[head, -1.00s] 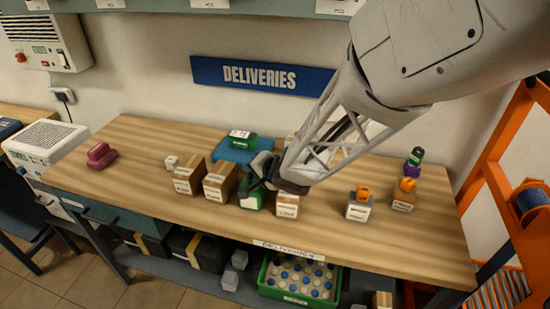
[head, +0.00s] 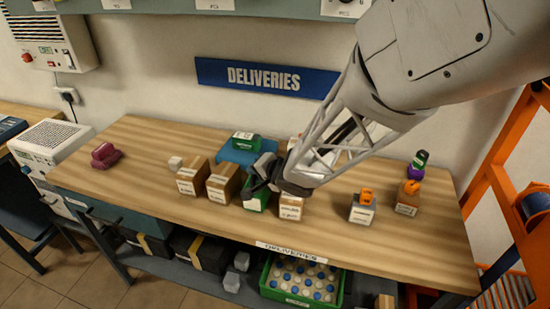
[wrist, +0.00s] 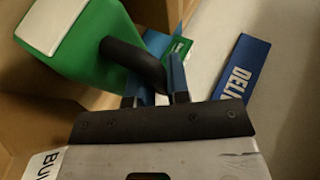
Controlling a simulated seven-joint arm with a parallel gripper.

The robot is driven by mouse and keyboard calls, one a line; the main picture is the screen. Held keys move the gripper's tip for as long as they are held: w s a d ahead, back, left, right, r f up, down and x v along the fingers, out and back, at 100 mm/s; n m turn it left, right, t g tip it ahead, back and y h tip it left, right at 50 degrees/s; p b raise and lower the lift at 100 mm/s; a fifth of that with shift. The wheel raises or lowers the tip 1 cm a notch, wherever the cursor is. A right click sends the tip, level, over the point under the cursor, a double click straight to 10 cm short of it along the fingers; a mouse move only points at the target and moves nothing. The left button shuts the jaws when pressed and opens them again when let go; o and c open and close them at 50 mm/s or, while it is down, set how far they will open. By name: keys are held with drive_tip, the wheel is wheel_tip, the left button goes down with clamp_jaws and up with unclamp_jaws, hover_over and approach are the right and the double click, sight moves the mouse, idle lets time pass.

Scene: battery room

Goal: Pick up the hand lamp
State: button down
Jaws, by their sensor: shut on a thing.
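The hand lamp looks like a green body with a pale panel and a black handle. In the wrist view the hand lamp (wrist: 88,55) fills the upper left, and its black handle runs between the two blue-padded fingers. My gripper (wrist: 155,84) is shut on that handle. In the head view the hand lamp (head: 256,199) shows as a green piece low on the wooden bench, between cardboard boxes. My gripper (head: 266,176) is just above it and hides its top. I cannot tell whether the lamp touches the bench.
Cardboard boxes (head: 222,184) stand close on the left, and another box (head: 290,206) close on the right. A green-topped item (head: 245,141) sits on a blue block behind. Small boxes with orange items (head: 362,208) stand at right. The bench's left part (head: 142,158) is mostly clear.

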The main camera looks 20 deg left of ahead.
drive_tip(key=shift+r, duration=0.15)
drive_tip(key=shift+r, duration=4.9)
drive_tip(key=shift+a, duration=0.15)
